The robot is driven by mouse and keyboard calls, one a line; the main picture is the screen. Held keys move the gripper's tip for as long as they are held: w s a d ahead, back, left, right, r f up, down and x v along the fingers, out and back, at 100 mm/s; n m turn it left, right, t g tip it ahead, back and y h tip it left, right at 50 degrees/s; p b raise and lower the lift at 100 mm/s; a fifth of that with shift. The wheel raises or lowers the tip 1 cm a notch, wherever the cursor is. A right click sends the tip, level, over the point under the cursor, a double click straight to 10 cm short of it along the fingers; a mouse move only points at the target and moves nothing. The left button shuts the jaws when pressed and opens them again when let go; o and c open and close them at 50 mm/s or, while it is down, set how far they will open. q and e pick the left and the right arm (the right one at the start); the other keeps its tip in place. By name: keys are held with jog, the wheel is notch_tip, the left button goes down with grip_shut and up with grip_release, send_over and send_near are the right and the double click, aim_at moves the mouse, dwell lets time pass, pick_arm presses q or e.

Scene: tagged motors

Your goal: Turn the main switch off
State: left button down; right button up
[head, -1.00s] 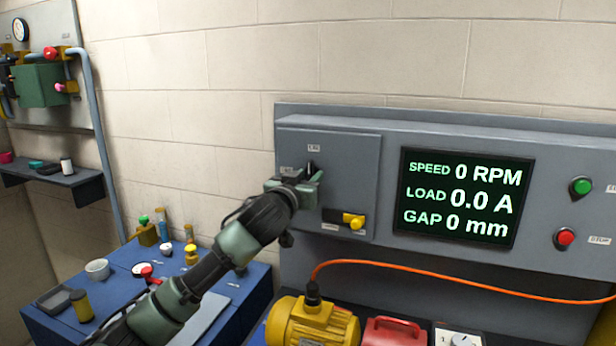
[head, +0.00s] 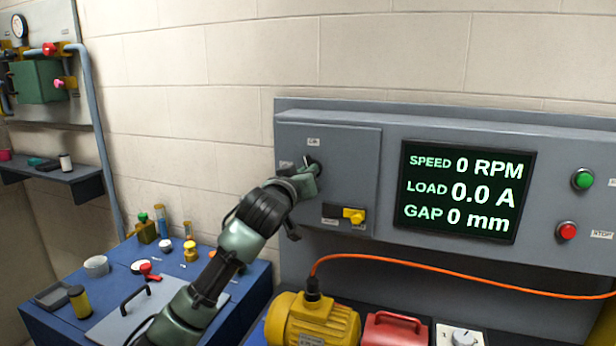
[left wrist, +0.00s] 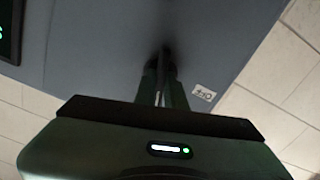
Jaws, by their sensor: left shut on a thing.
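The main switch (head: 310,159) is a small dark rotary handle on the upper part of the grey panel door (head: 350,160). One small label (head: 313,141) is above it and another is to its left. My left gripper (head: 306,171) is at the switch, its fingers shut on the handle and covering most of it, so its exact angle is hard to tell. In the left wrist view the fingers (left wrist: 164,88) reach to the dark switch (left wrist: 165,60), beside a label that appears to read OFF (left wrist: 204,93). My right gripper is not in view.
A yellow lever (head: 353,215) is below the switch. The display (head: 465,192) reads 0 RPM, 0.0 A, 0 mm. Green (head: 582,179) and red (head: 567,231) buttons are at the right. A yellow motor (head: 312,320) and a cluttered blue table (head: 245,290) are below.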

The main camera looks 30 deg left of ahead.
pick_arm(q)
jog(key=shift+f+n+p, duration=0.15)
jog(key=shift+n+p, duration=2.05)
jog(key=shift+n, duration=5.1)
jog(key=shift+f, duration=0.1)
jog(key=c, duration=1.5)
grip_release()
jog(key=shift+a, duration=0.1)
jog(key=shift+s, duration=0.15)
